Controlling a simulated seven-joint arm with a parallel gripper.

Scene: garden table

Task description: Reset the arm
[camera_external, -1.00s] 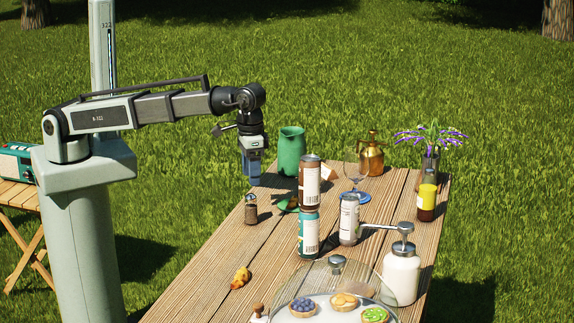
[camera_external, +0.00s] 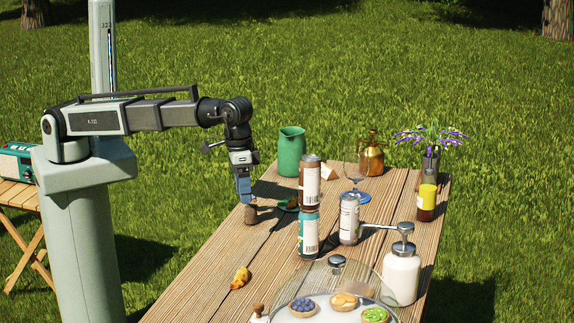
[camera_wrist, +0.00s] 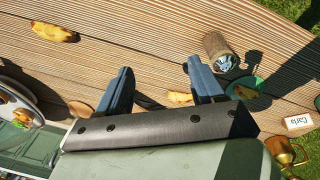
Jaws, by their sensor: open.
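My gripper (camera_external: 244,201) is open and empty at the left edge of the wooden table (camera_external: 200,290), with its fingers pointing down. In the wrist view its two dark blue fingers (camera_wrist: 159,66) stand well apart with bare planks between their tips. A small brown shaker (camera_external: 250,216) stands right by the fingertips in the outside view. In the wrist view the shaker (camera_wrist: 218,46) lies outside the gap, beyond the right finger. Whether a finger touches it I cannot tell.
Two stacked cans (camera_external: 309,209), a grey can (camera_external: 349,219) and a green pitcher (camera_external: 291,152) stand right of my gripper. A glass dome (camera_external: 335,283) covers small tarts in front. A yellowish piece (camera_external: 240,278) lies on the otherwise clear left planks.

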